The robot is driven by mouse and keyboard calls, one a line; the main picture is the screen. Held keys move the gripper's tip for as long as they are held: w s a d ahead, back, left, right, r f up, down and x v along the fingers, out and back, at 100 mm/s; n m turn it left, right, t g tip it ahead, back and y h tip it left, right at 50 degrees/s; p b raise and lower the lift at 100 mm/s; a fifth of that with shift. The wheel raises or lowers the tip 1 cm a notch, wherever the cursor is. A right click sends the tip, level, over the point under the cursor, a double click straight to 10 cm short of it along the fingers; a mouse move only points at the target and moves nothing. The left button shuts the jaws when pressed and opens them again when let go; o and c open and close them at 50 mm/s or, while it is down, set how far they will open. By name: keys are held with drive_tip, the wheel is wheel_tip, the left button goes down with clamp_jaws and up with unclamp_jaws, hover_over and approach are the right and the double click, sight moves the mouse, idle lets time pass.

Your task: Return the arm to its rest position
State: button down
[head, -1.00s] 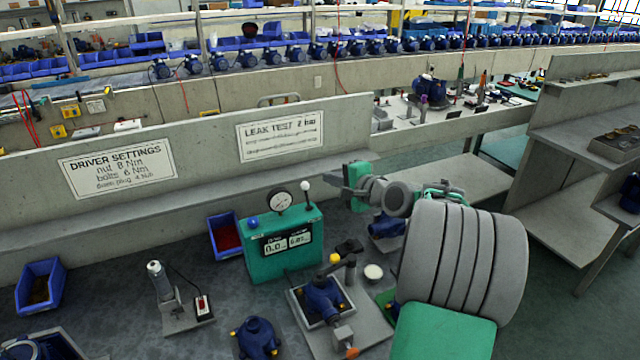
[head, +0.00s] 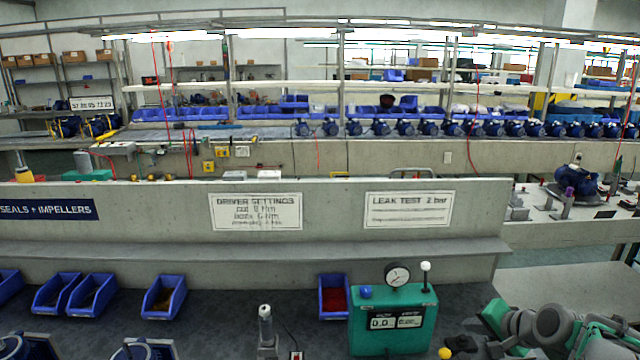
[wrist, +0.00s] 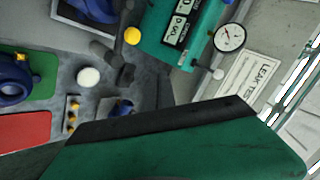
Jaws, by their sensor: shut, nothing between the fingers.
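My arm shows at the lower right of the head view, folded low beside the green leak tester (head: 392,322). My gripper (head: 484,322) is the green and grey end of it, just right of the tester and apart from it. It is shut and empty. In the wrist view its green body with a black edge (wrist: 170,125) fills the bottom, and the fingertips cannot be made out. The tester also shows at the top of the wrist view (wrist: 160,42), with its round gauge (wrist: 229,38).
A yellow knob (head: 445,353) on a dark clamp sits close left of my gripper. A blue pump part (wrist: 14,78) lies on a green mat, near a red mat (wrist: 22,130). Blue bins (head: 164,296) line the bench before a low concrete wall (head: 335,215).

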drive_tip(key=s+a+f+n+g+h, duration=0.1)
drive_tip(key=s+a+f+n+g, duration=0.2)
drive_tip(key=s, duration=0.7)
drive_tip(key=s+a+f+g, duration=0.3)
drive_tip(key=s+f+g, duration=0.25)
drive_tip(key=s, duration=0.45)
drive_tip(key=w+a+r+n+t, duration=0.1)
drive_tip(key=a+r+n, duration=0.2)
drive_tip(key=a, duration=0.6)
drive_tip(key=a+r+n+t, duration=0.1)
drive_tip(key=a+r+n, duration=0.3)
drive_tip(key=a, duration=0.5)
drive_tip(key=shift+w+r+h, duration=0.4)
drive_tip(key=shift+r, duration=0.45)
drive_tip(key=shift+t, duration=0.25)
